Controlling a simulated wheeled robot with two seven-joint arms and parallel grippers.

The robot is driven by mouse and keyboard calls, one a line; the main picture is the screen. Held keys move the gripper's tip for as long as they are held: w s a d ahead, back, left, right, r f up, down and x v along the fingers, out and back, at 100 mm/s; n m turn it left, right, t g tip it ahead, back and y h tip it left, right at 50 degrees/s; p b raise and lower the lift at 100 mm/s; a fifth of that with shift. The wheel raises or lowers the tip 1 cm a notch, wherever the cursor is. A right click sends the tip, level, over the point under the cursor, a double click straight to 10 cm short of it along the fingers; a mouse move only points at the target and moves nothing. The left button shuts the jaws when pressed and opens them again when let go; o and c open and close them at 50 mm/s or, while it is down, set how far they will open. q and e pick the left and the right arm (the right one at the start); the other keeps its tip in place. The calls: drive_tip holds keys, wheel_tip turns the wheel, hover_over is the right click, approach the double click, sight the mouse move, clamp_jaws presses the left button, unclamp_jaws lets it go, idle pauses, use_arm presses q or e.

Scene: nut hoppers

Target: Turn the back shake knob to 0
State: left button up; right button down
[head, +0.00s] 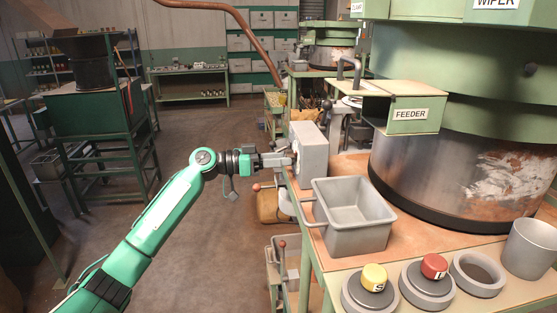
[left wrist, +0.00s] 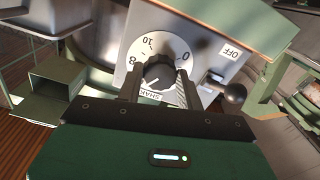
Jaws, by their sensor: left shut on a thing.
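The shake knob (left wrist: 158,74) is a dark round knob on a white dial (left wrist: 160,50) marked with 0, 8 and 10 and a partly hidden label starting "SHA". The dial sits on the face of a grey box (head: 313,152) at the table's left edge. My left gripper (head: 286,158) reaches the box from the left. In the left wrist view its two fingers (left wrist: 159,90) stand on either side of the knob and are shut on it. The knob's pointer setting is unclear, and the fingers hide the dial's lower part. My right gripper is not in view.
An OFF label (left wrist: 231,51) and a dark ball-ended lever (left wrist: 233,93) sit right of the dial. A grey bin (head: 354,240) stands close in front of the box. Yellow (head: 374,277) and red (head: 434,266) buttons are at the table's front. The large hopper drum (head: 460,170) fills the right.

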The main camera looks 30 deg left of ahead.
use_arm(q)
drive_tip(key=n+p, duration=0.2)
drive_tip(key=n, duration=0.5)
drive_tip(key=n+p, duration=0.3)
drive_tip(key=n, duration=0.5)
drive_tip(key=r+n+p, duration=0.1)
drive_tip(key=n+p, duration=0.1)
drive_tip(key=n, duration=0.6)
drive_tip(key=n+p, duration=0.3)
drive_tip(key=shift+n, duration=0.3)
drive_tip(key=n, duration=0.2)
drive_tip(key=n+p, duration=0.1)
drive_tip(key=n, duration=0.1)
drive_tip(key=n+p, duration=0.1)
drive_tip(key=n, duration=0.1)
drive_tip(key=shift+f+n, duration=0.3)
drive_tip(key=shift+n, duration=0.1)
